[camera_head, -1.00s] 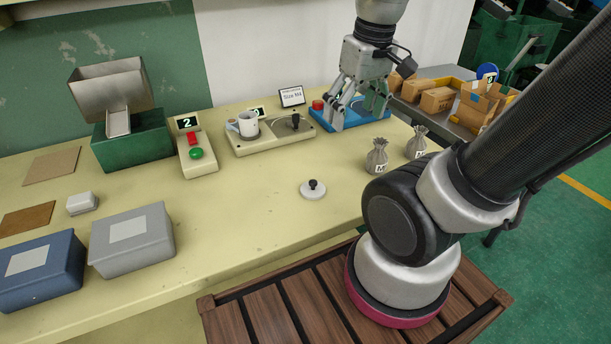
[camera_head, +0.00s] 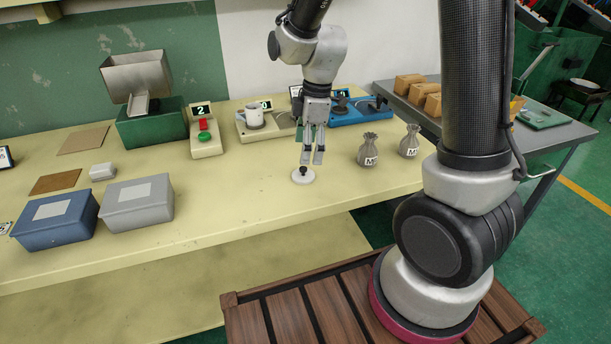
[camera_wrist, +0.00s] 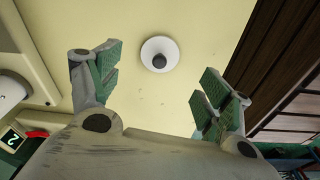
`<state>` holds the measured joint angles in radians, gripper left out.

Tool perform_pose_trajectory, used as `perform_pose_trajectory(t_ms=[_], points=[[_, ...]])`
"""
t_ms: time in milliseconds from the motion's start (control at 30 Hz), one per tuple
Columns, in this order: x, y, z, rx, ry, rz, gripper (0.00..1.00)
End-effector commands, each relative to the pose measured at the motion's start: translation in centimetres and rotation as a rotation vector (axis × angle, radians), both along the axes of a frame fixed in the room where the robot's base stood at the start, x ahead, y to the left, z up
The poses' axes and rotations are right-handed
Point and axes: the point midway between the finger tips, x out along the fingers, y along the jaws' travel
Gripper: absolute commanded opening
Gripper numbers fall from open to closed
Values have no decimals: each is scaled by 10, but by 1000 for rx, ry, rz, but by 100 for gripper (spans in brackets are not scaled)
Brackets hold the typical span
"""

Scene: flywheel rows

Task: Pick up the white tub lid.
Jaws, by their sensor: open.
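The white tub lid (camera_head: 303,175) is a small round disc with a dark knob, lying flat on the yellow bench. In the wrist view the lid (camera_wrist: 160,54) shows beyond the fingertips, near the top middle, with its knob facing the camera. My gripper (camera_head: 312,158) points down just above and slightly right of the lid in the head view. In the wrist view my gripper (camera_wrist: 160,75) is open, its green-padded fingers wide apart with nothing between them. It appears apart from the lid.
Two tied grey sacks (camera_head: 368,150) (camera_head: 410,141) stand right of the lid. A grey box (camera_head: 137,203) and blue box (camera_head: 56,219) stand left. The bench around the lid is clear.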

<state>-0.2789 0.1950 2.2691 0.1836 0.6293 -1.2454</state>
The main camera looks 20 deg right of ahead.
Motion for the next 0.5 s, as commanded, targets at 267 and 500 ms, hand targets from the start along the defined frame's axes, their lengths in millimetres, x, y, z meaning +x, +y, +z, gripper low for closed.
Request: perform_pose_trajectory(t_ms=[267,500], points=[[0,7,-39,-1,4,-1,78],[1,11,-66,-1,2,-3,78]])
